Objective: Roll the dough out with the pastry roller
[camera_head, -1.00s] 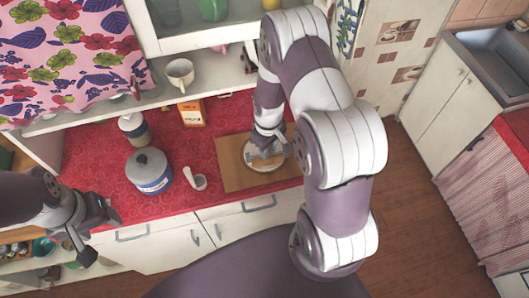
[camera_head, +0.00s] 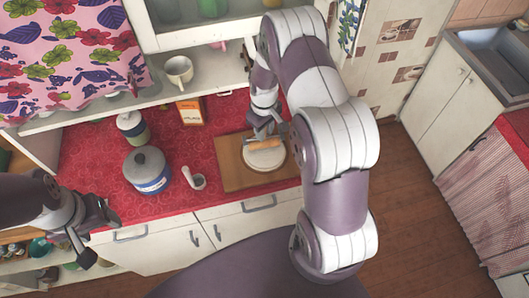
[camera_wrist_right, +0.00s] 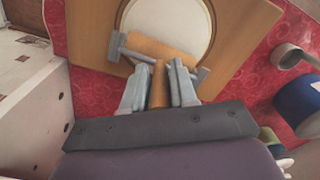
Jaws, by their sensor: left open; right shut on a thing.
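The dough (camera_head: 268,160) is a flat, pale round on a wooden board (camera_head: 229,170); it also shows at the top of the wrist view (camera_wrist_right: 178,14). My right gripper (camera_head: 265,131) is shut on the handle of the pastry roller (camera_head: 264,145), above the far part of the dough. In the wrist view, the fingers of the right gripper (camera_wrist_right: 158,82) hold the handle from both sides, and the wooden roller (camera_wrist_right: 160,50) lies across the dough's edge. Contact with the dough is hard to tell. My left gripper (camera_head: 100,237) is open and empty, in front of the counter at lower left.
On the red counter left of the board stand a lidded blue-and-white pot (camera_head: 148,172), a small white cup-like thing (camera_head: 197,181), a jar (camera_head: 133,128) and an orange box (camera_head: 191,112). A shelf with a cup (camera_head: 179,71) runs behind.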

